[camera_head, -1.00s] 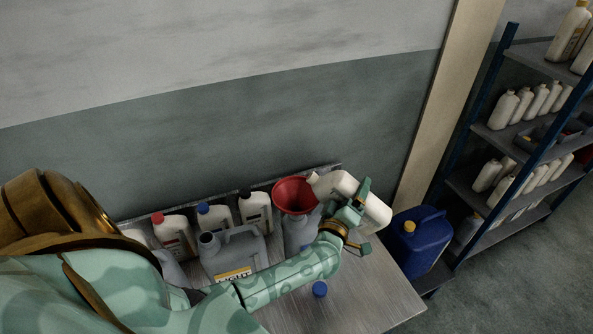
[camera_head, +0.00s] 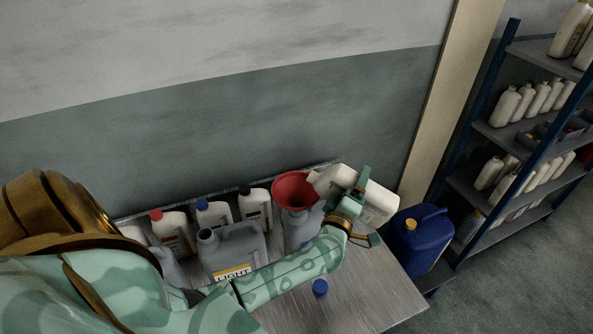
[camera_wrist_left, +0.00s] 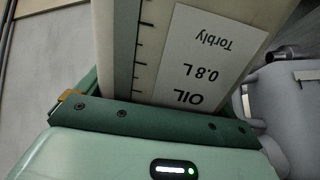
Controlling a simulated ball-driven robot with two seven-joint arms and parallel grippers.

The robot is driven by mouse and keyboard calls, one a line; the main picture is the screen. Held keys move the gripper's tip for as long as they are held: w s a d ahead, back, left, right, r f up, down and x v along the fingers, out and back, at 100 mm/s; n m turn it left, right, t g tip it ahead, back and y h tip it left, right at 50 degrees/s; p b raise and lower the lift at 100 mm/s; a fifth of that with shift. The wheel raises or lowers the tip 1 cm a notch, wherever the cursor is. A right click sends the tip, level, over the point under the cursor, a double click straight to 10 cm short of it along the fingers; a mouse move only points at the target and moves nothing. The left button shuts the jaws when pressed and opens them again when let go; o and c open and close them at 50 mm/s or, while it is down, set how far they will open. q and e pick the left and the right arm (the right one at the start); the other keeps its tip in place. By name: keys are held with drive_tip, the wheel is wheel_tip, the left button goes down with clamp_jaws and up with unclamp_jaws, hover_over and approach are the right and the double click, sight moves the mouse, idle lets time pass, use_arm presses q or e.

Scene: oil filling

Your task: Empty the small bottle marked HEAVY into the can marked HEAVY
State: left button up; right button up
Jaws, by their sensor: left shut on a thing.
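My left gripper (camera_head: 366,206) is shut on a white bottle (camera_head: 381,198). It holds the bottle tipped over, close to level, with its mouth at the right rim of a red funnel (camera_head: 292,190). The funnel stands in a grey can (camera_head: 297,232), partly hidden behind my left arm; its marking cannot be seen. In the left wrist view the held bottle (camera_wrist_left: 150,45) shows a white label reading OIL, 0.8 L, Torbly; no HEAVY mark shows there. Whether oil is flowing cannot be seen. My right gripper is not in view.
A grey can marked LIGHT (camera_head: 232,252) stands left of the funnel. Bottles with red (camera_head: 172,232), blue (camera_head: 213,215) and black (camera_head: 256,208) caps line the back. A blue canister (camera_head: 418,240) stands right, before shelves (camera_head: 492,133).

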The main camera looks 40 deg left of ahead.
use_arm(q)
drive_tip(key=shift+w+r, duration=0.1)
drive_tip(key=shift+r, duration=0.1)
drive_tip(key=shift+s+a+r+n, duration=0.2)
drive_tip(key=shift+n, duration=0.2)
drive_tip(key=shift+w+a+r, duration=0.1)
drive_tip(key=shift+a, duration=0.05)
drive_tip(key=shift+r, duration=0.15)
drive_tip(key=shift+s+a+r+n, duration=0.15)
drive_tip(key=shift+s+n, duration=0.05)
drive_tip(key=shift+n, duration=0.2)
drive_tip(key=shift+w+a+r, duration=0.1)
drive_tip(key=shift+a+r, duration=0.05)
drive_tip(key=shift+a, duration=0.15)
drive_tip(key=shift+r, duration=0.1)
